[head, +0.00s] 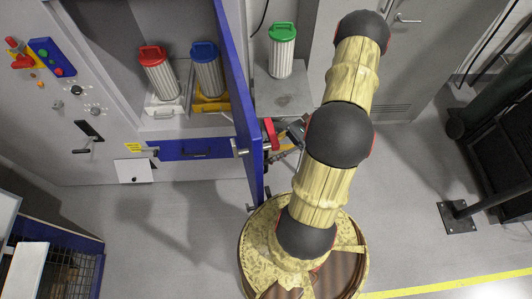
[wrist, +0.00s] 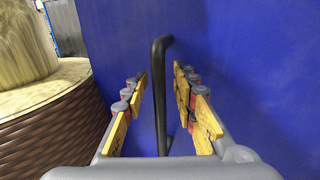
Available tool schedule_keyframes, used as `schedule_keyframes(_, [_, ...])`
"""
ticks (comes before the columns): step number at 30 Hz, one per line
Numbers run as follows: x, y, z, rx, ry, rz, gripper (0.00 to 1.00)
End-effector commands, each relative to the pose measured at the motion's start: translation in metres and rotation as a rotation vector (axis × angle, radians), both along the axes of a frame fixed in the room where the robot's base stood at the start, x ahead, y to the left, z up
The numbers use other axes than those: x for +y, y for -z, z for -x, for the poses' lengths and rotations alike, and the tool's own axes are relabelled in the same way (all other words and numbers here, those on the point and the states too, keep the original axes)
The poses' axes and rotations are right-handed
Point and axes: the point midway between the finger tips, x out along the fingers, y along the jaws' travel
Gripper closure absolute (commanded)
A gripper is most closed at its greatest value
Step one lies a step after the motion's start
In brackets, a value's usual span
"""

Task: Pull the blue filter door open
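The blue filter door (head: 236,90) stands swung out from the cabinet, seen nearly edge-on in the head view. Its blue face (wrist: 250,60) fills much of the wrist view. A black bar handle (wrist: 159,90) runs upright on that face. My gripper (wrist: 160,105) is open, with one finger on each side of the handle and a gap visible on both sides. In the head view my gripper (head: 283,140) is at the door's right side, partly hidden by my arm. The handle is not clearly visible there.
In the cabinet stand a red-capped filter (head: 158,75) and a blue-capped filter (head: 207,72). A green-capped filter (head: 282,50) stands on a grey stand (head: 285,98) right of the door. The floor (head: 190,225) left of the door is clear.

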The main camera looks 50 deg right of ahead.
Motion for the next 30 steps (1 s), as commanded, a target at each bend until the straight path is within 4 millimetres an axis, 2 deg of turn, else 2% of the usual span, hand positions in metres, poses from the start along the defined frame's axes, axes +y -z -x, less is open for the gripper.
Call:
schedule_keyframes(7, [0.000, 0.000, 0.000, 0.000, 0.000, 0.000, 0.72])
schedule_keyframes(11, [-0.009, 0.001, 0.002, 0.000, 0.002, 0.001, 0.72])
schedule_keyframes(24, [-0.088, 0.001, 0.024, 0.000, 0.002, 0.000, 0.72])
schedule_keyframes(30, [-0.111, 0.001, 0.030, 0.001, 0.000, 0.000, 0.72])
